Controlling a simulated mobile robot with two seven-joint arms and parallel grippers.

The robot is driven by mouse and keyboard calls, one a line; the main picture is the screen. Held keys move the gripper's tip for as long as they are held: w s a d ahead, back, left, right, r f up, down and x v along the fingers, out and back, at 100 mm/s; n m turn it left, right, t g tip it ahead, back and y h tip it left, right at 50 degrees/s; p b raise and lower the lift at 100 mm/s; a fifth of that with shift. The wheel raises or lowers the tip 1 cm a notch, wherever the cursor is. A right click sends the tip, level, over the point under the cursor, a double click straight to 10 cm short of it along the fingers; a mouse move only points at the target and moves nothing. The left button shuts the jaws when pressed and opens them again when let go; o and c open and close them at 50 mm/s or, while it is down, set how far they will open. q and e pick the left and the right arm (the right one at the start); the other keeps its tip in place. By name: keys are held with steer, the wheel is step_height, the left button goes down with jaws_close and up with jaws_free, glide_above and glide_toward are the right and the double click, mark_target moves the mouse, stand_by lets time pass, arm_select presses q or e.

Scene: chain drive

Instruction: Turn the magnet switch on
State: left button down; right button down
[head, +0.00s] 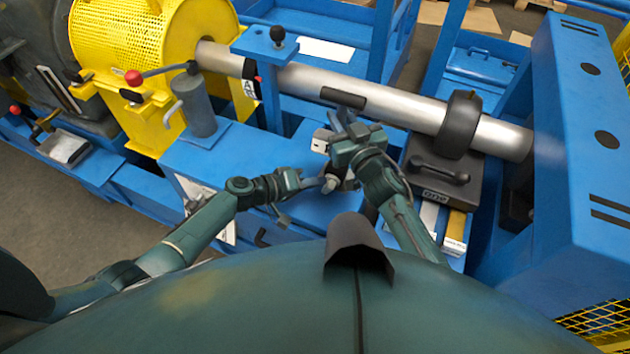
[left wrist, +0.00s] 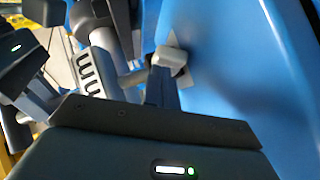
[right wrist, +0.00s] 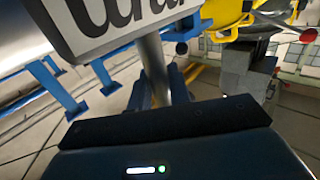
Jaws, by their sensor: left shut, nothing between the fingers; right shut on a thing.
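In the head view, my right gripper (head: 342,122) reaches over the blue machine bed beside the steel shaft. It is shut on a grey rod (right wrist: 153,62), seen between its fingers in the right wrist view. A white plate with dark markings (right wrist: 115,18) is close to the rod; the left wrist view also shows a marked white plate (left wrist: 90,70). My left gripper (head: 318,183) is lower, shut and empty. In the left wrist view, its fingertips are close to a small pale grey block (left wrist: 171,58); contact is unclear. I cannot clearly make out the magnet switch.
The steel shaft (head: 400,107) with a black collar (head: 460,124) runs behind both grippers. A dark case (head: 425,180) is to their right. A grey post (head: 196,106) with a red-knobbed lever and a yellow mesh guard (head: 115,40) stand to the left.

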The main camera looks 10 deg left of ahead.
mark_target(333, 183)
stand_by(0.5)
arm_select(q)
steer(key=shift+d+f+m+y, duration=0.1)
steer(key=shift+m+y, duration=0.3)
steer(key=shift+y, duration=0.1)
steer(key=shift+s+y, duration=0.1)
steer(key=shift+y, duration=0.2)
steer(key=shift+d+m, duration=0.1)
steer(key=shift+m, duration=0.2)
steer(key=shift+r, duration=0.2)
steer(key=shift+s+d+r+y, duration=0.1)
steer(key=shift+d+r+y, duration=0.1)
steer(key=shift+d+y, duration=0.2)
steer(key=y, duration=0.1)
steer(key=d+m+y, duration=0.1)
steer(key=m+y, duration=0.1)
steer(key=shift+s+d+r, duration=0.25)
steer(key=shift+s+d+t, duration=0.1)
steer(key=shift+d+t, duration=0.2)
steer(key=shift+d, duration=0.3)
